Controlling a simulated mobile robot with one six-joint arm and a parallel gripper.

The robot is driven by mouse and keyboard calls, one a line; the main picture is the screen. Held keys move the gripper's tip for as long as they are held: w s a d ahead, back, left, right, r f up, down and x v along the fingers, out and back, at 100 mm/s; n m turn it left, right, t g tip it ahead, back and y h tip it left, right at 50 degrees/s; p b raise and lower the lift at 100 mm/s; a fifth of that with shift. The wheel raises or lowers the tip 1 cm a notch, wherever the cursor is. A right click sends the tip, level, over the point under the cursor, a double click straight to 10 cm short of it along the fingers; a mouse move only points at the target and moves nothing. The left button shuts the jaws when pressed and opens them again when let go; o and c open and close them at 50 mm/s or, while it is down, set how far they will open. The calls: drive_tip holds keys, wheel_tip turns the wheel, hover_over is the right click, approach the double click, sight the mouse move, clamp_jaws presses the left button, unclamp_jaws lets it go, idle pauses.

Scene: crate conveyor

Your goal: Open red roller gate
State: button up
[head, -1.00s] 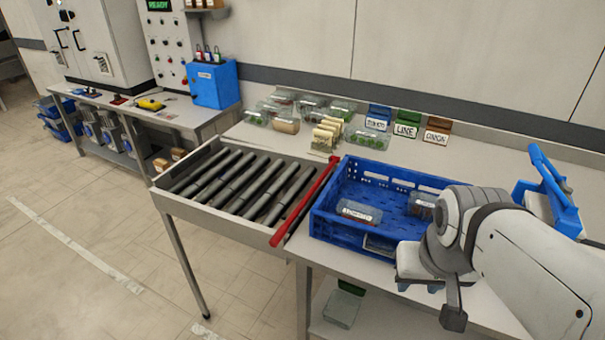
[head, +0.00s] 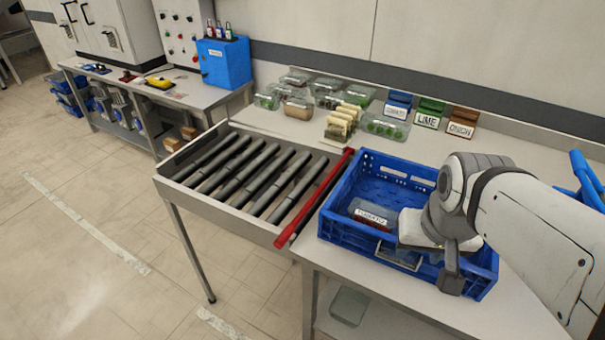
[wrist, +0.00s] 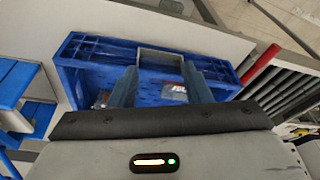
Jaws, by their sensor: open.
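The red roller gate (head: 314,198) is a long red bar lying across the near end of the roller conveyor (head: 247,177), between the rollers and the blue crate (head: 345,231). It also shows at the right in the wrist view (wrist: 262,62).
The crate holds a pack labelled tomato (head: 371,214). Clear packs (head: 385,127) and sandwich packs (head: 342,122) stand behind the conveyor, near the lime bin (head: 428,120) and onion bin (head: 462,128). A blue box (head: 223,62) stands on the far bench. The floor at left is clear.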

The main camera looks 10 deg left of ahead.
drive_tip(key=w+a+f+m+g+y+b, duration=0.1)
drive_tip(key=w+a+f+m+b, duration=0.15)
drive_tip(key=w+a, duration=0.85)
drive_tip(key=m+g, duration=0.1)
drive_tip(key=m, duration=0.1)
hover_over(287, 232)
drive_tip(key=d, duration=0.2)
wheel_tip(287, 232, down, 5)
drive_tip(key=shift+y, duration=0.4)
drive_tip(key=f, duration=0.2)
drive_tip(key=a+f, duration=0.1)
drive_tip(key=f, duration=0.2)
drive_tip(key=a+f, duration=0.1)
drive_tip(key=f, duration=0.1)
drive_tip(key=shift+f, duration=0.35)
drive_tip(key=shift+c, duration=0.2)
drive_tip(key=c, duration=0.9)
clamp_jaws()
drive_tip(key=shift+r, duration=0.15)
